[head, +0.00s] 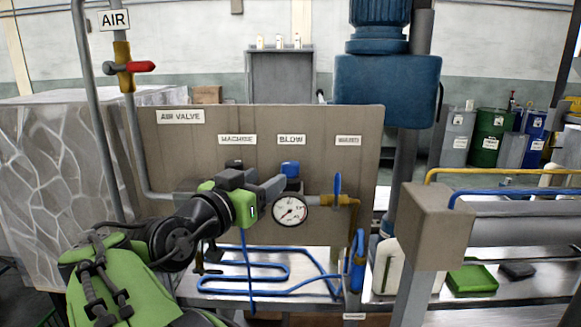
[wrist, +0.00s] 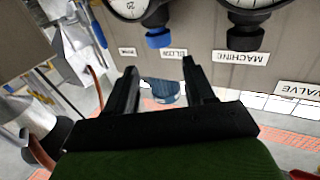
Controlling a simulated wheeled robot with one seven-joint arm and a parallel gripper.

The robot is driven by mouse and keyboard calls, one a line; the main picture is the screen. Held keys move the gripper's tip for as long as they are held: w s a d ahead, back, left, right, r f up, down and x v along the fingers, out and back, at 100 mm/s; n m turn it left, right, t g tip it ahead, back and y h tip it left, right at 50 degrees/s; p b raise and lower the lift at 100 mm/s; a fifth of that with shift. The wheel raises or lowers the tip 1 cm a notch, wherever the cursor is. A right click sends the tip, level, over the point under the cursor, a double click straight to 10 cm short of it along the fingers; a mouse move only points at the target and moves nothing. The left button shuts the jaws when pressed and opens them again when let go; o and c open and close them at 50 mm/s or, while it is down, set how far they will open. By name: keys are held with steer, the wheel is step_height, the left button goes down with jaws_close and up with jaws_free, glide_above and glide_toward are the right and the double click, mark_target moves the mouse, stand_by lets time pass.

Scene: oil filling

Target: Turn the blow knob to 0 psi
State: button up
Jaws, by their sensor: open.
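The blue blow knob (head: 290,169) sticks out of the grey panel under the BLOW label (head: 291,140). A round white gauge (head: 290,212) sits just below it; its needle is too small to read surely. My gripper (head: 270,187) is in front of the panel, its fingers close to the lower left of the knob. In the wrist view, which is upside down, my gripper (wrist: 160,66) is open with nothing held. The blue knob (wrist: 158,38) shows beyond the fingertips, apart from them.
The black machine knob (wrist: 244,38) is beside the blue one. A yellow fitting with a blue handle (head: 338,190) is right of the gauge. Blue hoses (head: 250,290) lie below the panel. A red-handled air valve (head: 135,67) is at the upper left.

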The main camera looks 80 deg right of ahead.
mark_target(288, 169)
steer(key=p+x, duration=0.1)
steer(key=x, duration=1)
steer(key=c, duration=0.7)
steer(key=shift+a+n+t, duration=0.1)
steer(key=shift+n+t, duration=0.5)
steer(key=shift+t, duration=0.3)
steer(key=shift+n+t+h, duration=0.3)
steer(key=shift+n+t, duration=0.6)
steer(key=shift+t, duration=0.5)
steer(key=shift+f, duration=0.1)
steer(key=o, duration=0.7)
steer(key=shift+b, duration=0.35)
